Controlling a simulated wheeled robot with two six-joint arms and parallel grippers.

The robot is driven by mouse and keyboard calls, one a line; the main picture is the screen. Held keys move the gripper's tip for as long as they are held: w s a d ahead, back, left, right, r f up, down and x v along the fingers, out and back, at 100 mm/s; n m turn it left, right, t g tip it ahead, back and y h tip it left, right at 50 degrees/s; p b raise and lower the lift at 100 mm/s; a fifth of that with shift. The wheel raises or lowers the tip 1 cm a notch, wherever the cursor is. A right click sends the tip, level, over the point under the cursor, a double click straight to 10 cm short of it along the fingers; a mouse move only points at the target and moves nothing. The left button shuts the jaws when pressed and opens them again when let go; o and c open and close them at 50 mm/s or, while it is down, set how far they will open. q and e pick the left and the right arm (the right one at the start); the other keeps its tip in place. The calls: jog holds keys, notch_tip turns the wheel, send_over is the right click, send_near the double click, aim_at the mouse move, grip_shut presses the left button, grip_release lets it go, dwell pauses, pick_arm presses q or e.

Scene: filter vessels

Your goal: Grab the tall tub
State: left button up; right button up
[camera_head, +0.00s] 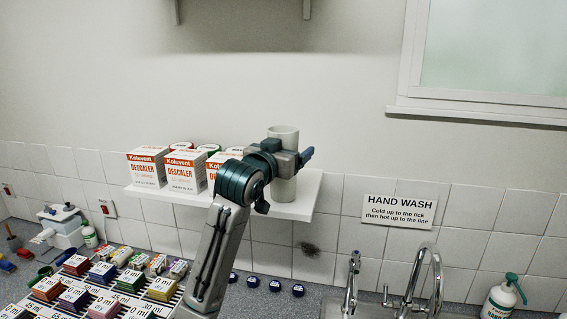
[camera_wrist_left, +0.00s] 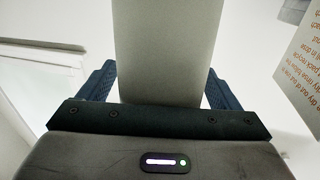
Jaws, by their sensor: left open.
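The tall tub (camera_head: 283,190) is a pale grey cylinder standing upright at the right end of the white wall shelf. My left gripper (camera_head: 293,160) is at the tub's upper half, with its arm rising from below and partly covering the shelf. In the left wrist view the tub (camera_wrist_left: 168,45) fills the space between the two blue fingers of my left gripper (camera_wrist_left: 160,88), one on each side. The jaws are open, and narrow gaps seem to show beside the tub. My right gripper is not in view.
Descaler boxes (camera_head: 186,172) stand on the shelf (camera_head: 304,196) left of the tub, with round lids behind them. Below are a rack of coloured boxes (camera_head: 74,264), several dark caps (camera_head: 275,286), a tap (camera_head: 432,270) and a soap bottle (camera_head: 500,298).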

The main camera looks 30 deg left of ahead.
pick_arm(q)
jog(key=c, duration=1.1)
